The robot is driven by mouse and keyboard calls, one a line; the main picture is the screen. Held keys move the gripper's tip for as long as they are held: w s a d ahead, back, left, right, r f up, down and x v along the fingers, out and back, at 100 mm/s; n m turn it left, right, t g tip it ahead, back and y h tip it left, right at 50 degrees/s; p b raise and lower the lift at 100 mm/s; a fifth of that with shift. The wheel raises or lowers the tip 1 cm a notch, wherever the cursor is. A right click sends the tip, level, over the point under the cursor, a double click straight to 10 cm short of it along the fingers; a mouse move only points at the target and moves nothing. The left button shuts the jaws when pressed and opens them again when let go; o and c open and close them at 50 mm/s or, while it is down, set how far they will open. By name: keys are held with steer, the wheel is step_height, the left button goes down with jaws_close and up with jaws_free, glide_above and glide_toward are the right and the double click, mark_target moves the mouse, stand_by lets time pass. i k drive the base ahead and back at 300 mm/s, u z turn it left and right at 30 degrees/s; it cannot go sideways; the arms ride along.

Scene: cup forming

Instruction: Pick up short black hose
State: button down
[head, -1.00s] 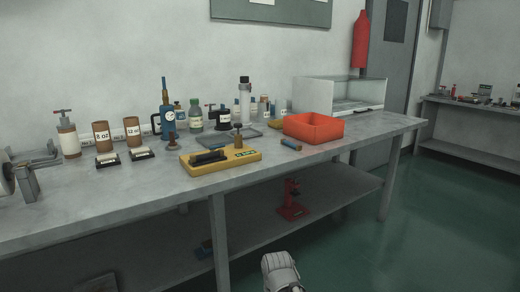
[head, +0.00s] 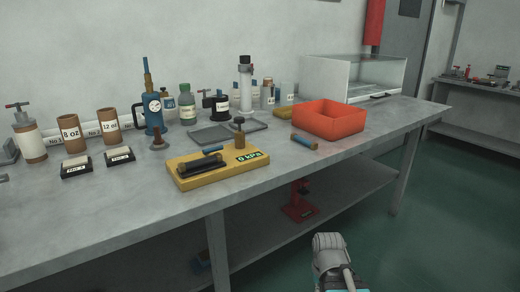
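A short black tube-like piece (head: 200,165) lies along the near left part of a yellow block (head: 230,172) on the workbench. It is the only thing in view that looks like a short black hose, but I cannot tell for sure at this size. The block has a small display reading "0 kPa" and a brown knobbed post (head: 239,138). A grey part of my arm shows at the bottom, in front of the bench and apart from it. My gripper's fingers are not in view.
The workbench (head: 120,205) has a lower shelf with a red stand (head: 299,203). An orange-red bin (head: 329,122) and a small blue-and-tan cylinder (head: 304,141) are right of the block. Cups, bottles and a blue pump (head: 153,110) stand behind. The bench's front left is clear.

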mark_target(183, 167)
steer(key=u, duration=0.15)
steer(key=i, duration=0.95)
steer(key=u, duration=0.55)
